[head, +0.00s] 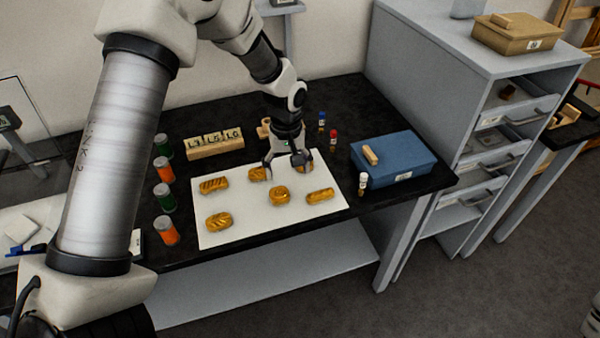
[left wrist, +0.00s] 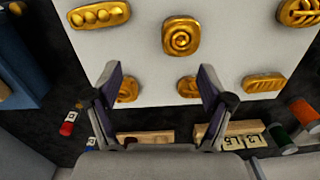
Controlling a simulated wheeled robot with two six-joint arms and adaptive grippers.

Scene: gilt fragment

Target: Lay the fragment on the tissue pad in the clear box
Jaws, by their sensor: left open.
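Several gilt fragments lie on a white sheet (head: 240,235): a round spiral one (head: 279,195), a bar with bumps (head: 320,195), a ridged bar (head: 214,185), a leaf-like one (head: 218,221) and two at the back edge, left (head: 257,173) and right (head: 305,165). My left gripper (head: 287,165) is open and empty above the sheet's back edge. In the left wrist view its fingers (left wrist: 160,88) stand apart, with the two back fragments (left wrist: 127,89) partly hidden by them. The spiral fragment (left wrist: 181,36) lies beyond the tips. I cannot clearly make out the clear box or tissue pad.
A blue box (head: 395,158) with a wooden block stands on the black table's right. Green and orange jars (head: 165,230) line the left. A wooden number rack (head: 214,145) and small vials (head: 333,139) stand around the sheet. A grey drawer cabinet (head: 420,50) stands right.

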